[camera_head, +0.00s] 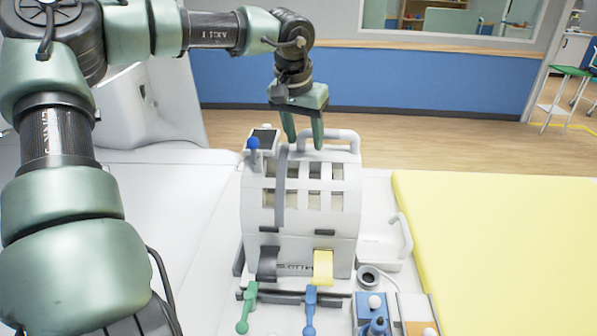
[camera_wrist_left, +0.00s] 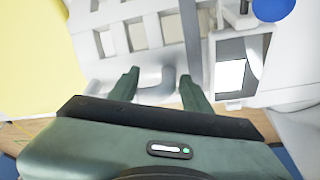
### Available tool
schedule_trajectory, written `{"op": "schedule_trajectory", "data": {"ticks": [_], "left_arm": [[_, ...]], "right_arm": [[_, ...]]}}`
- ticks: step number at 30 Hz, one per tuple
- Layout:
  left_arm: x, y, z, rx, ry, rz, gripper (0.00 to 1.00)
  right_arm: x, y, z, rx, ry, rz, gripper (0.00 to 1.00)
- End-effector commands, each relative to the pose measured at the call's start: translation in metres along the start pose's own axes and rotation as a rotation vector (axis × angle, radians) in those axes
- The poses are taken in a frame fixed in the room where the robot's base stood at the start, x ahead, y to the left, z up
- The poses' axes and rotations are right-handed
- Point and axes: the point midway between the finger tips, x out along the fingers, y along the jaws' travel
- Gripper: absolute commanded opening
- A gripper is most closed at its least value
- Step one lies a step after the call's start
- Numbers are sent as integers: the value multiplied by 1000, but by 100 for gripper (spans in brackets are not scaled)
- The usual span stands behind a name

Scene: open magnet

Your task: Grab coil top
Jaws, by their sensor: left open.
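The coil (camera_head: 310,205) is a white housing with barred windows, standing upright on the white table. Its top part carries a white curved handle (camera_head: 343,134), which also shows in the left wrist view (camera_wrist_left: 152,94). My left gripper (camera_head: 304,143) points down at the top of the coil, by the left end of the handle. In the left wrist view my left gripper (camera_wrist_left: 160,90) is open, with part of the handle showing between its fingertips. I cannot tell whether the fingers touch it. My right gripper is not in view.
Green (camera_head: 245,310) and blue (camera_head: 310,312) levers lie in front, beside small blocks (camera_head: 370,310). A yellow mat (camera_head: 500,250) spreads right. A blue wall (camera_head: 400,85) stands behind.

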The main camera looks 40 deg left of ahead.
Motion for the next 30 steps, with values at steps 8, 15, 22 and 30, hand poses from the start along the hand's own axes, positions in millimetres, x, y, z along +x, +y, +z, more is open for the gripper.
{"op": "schedule_trajectory", "data": {"ticks": [8,15,22,30], "left_arm": [[-1,0,-1,-2,2,0,0],[-1,1,-1,-2,4,3,0],[-1,2,-1,-2,4,5,0],[-1,2,-1,-1,4,7,0]], "right_arm": [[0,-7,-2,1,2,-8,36],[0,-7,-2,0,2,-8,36],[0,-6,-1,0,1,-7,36],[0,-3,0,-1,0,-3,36]]}}
